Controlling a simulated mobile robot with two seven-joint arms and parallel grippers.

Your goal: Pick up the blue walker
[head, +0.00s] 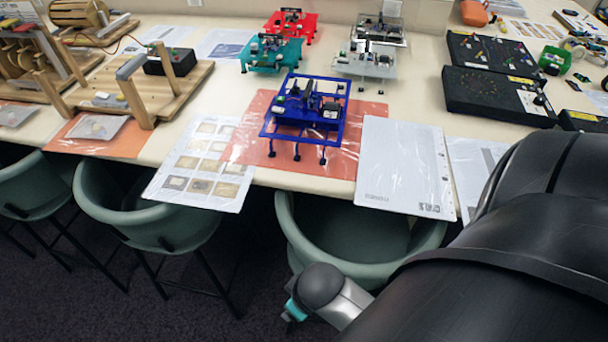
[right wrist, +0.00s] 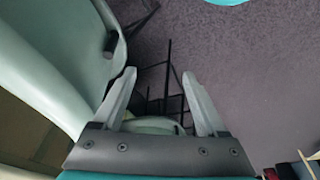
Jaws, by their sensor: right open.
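The blue walker (head: 305,113) is a blue open frame on short legs with dark parts on top. It stands upright on an orange sheet (head: 259,110) near the front edge of the table in the head view. My right arm comes in from the lower right, with its grey and teal end (head: 318,292) low in front of the table, over a chair. The right wrist view shows my right gripper (right wrist: 160,82) open and empty, with chair parts and floor beyond it. The walker is not in the right wrist view. My left gripper is in neither view.
Green chairs (head: 335,225) stand along the table's front edge, one close to my right arm. Red (head: 291,24), teal (head: 271,52) and white (head: 367,62) walkers stand behind the blue one. Wooden devices (head: 125,90) are at left. Black boards (head: 498,93) and printed sheets (head: 405,167) are at right.

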